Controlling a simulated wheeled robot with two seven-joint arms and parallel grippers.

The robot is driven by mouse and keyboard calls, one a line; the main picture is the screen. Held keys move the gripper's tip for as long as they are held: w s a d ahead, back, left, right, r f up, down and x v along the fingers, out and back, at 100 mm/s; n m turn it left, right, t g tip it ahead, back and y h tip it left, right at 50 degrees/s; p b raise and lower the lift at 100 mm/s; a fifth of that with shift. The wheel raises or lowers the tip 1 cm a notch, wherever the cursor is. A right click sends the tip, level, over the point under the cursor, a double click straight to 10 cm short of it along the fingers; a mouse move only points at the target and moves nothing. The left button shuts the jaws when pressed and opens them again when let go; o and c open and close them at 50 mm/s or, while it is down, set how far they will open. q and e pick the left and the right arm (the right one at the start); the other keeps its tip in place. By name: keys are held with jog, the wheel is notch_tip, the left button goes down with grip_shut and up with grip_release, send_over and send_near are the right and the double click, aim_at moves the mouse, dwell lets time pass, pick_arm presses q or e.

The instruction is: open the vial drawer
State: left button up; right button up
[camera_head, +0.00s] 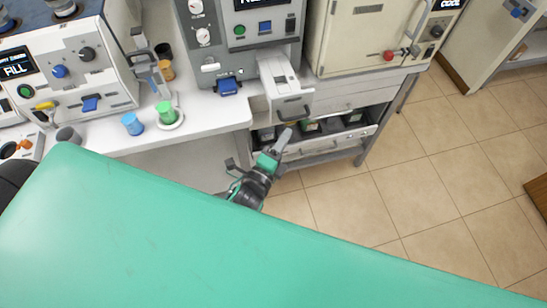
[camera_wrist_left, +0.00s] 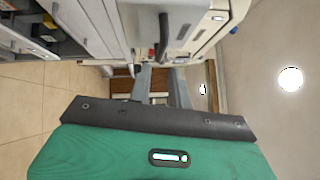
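The pale block-like drawer front (camera_head: 281,84) with a dark handle (camera_head: 293,112) sticks out from the middle machine over the bench edge. I take it as the vial drawer; no vials show in it. My left gripper (camera_head: 284,138) is just below and in front of that handle, apart from it. In the left wrist view the gripper's two grey fingers (camera_wrist_left: 163,86) stand apart with nothing between them. A dark handle (camera_wrist_left: 163,32) on a pale front lies beyond the fingertips. My right gripper is not in view.
Below the bench is a shelf (camera_head: 325,143) with dark containers (camera_head: 310,128). A blue cup (camera_head: 132,123) and a green cup (camera_head: 166,112) stand on the bench at left. A cream cabinet machine (camera_head: 362,35) stands at right. The tiled floor (camera_head: 430,190) is clear.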

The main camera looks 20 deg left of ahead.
pick_arm(q)
jog(key=b+v, duration=0.1)
jog(key=v, duration=0.4)
jog(key=shift+s, duration=0.35)
jog(key=shift+f, duration=0.15)
jog(key=s+f+n+g, duration=0.2)
jog(key=f+n+g, duration=0.1)
jog(key=f, duration=0.8)
jog(key=s+a+f+n+g+y, duration=0.1)
jog(key=s+f+n+g, duration=0.15)
jog(key=f, duration=0.85)
jog(key=s+f+n+g, duration=0.3)
jog(key=f, duration=0.8)
jog(key=s+a+f+n+g+y, duration=0.1)
jog(key=s+a+f+n+g, duration=0.3)
jog(key=s+f, duration=0.7)
jog(key=s+a+f+n+g+y, duration=0.1)
jog(key=s+a+f+n+g, duration=0.4)
jog(key=s+f, duration=0.6)
jog(key=s+a+n, duration=0.2)
jog(key=s+a, duration=0.1)
jog(key=s, duration=0.1)
jog(key=shift+s+f+y, duration=0.2)
jog(key=shift+s+y, duration=0.15)
jog(key=shift+y, duration=0.05)
